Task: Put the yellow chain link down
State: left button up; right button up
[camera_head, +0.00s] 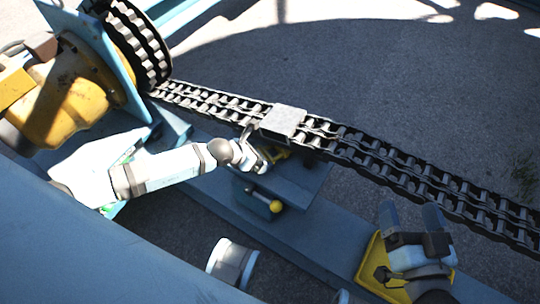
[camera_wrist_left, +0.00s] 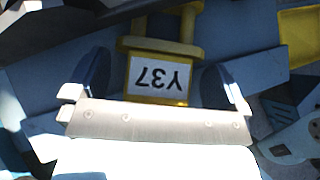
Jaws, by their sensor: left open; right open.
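The yellow chain link (camera_head: 277,153) shows only in part in the head view, on the blue stand below the chain, behind my left gripper (camera_head: 256,152). In the left wrist view the link (camera_wrist_left: 160,62) carries a white label reading "Y37", upside down. It lies between the spread fingers of my left gripper (camera_wrist_left: 165,85), with gaps on both sides. My left gripper is open. My right gripper (camera_head: 411,220) is open, at lower right in the head view, with nothing visible between its fingers.
A double roller chain (camera_head: 400,172) runs from the black sprocket (camera_head: 140,45) to the right edge. A grey metal block (camera_head: 283,122) sits on it. A yellow-knobbed lever (camera_head: 276,206) juts from the stand.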

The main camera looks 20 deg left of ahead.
pick_arm(q)
jog(key=shift+w+d+f, duration=0.15)
jog(key=shift+w+f, duration=0.05)
jog(key=c, duration=1.4)
jog(key=shift+r, duration=0.1)
